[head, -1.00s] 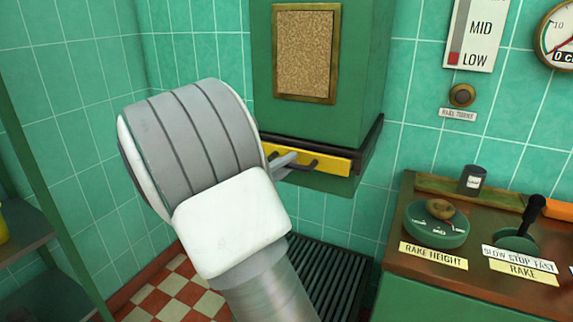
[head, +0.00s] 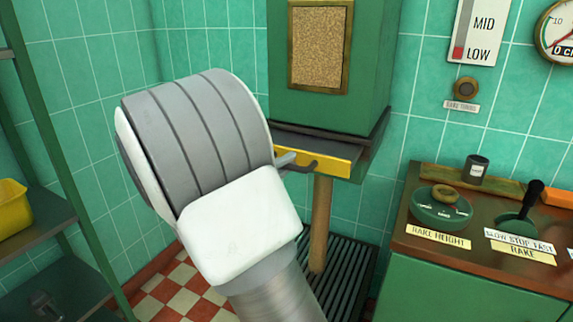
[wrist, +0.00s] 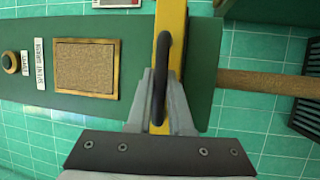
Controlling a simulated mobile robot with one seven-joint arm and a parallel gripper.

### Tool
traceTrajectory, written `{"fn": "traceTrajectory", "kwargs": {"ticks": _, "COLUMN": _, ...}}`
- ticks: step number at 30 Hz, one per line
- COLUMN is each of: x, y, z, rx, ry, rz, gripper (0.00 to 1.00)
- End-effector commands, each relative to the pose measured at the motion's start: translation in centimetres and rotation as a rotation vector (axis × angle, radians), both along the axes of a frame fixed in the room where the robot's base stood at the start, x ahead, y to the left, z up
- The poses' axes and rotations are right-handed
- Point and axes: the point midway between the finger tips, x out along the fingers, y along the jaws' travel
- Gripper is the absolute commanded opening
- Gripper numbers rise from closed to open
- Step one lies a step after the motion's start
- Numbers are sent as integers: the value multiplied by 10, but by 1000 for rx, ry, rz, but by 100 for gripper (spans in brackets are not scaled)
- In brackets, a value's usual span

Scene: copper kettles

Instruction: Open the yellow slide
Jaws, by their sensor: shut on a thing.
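The yellow slide (head: 328,163) is at the bottom of the green hopper (head: 325,105), its front bar standing out from the hopper's lower edge. Its dark loop handle (wrist: 161,60) runs along the yellow bar in the wrist view. My gripper (wrist: 161,88) is shut on this handle, with one grey finger on each side. In the head view my wrist hides the left part of the slide, and only the fingertips (head: 288,159) show. A brown column (head: 320,225), looking like falling grain, reaches from under the hopper to the floor grate.
The dark slatted grate (head: 345,290) lies below the hopper. A control desk (head: 400,262) with knobs and a lever stands right. Green shelving (head: 35,255) with a yellow bin (head: 13,208) stands left. Tiled wall lies behind.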

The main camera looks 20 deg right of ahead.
Motion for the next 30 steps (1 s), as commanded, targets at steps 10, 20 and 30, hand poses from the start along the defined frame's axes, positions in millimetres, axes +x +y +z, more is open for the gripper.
{"fn": "traceTrajectory", "kwargs": {"ticks": 10, "x": -21, "y": 27, "z": -1, "rx": 1, "ry": 1, "rz": 1, "gripper": 0}}
{"fn": "traceTrajectory", "kwargs": {"ticks": 20, "x": -20, "y": 26, "z": -1, "rx": 1, "ry": 1, "rz": 1, "gripper": 40}}
{"fn": "traceTrajectory", "kwargs": {"ticks": 30, "x": -20, "y": 26, "z": 0, "rx": 0, "ry": 0, "rz": 1, "gripper": 48}}
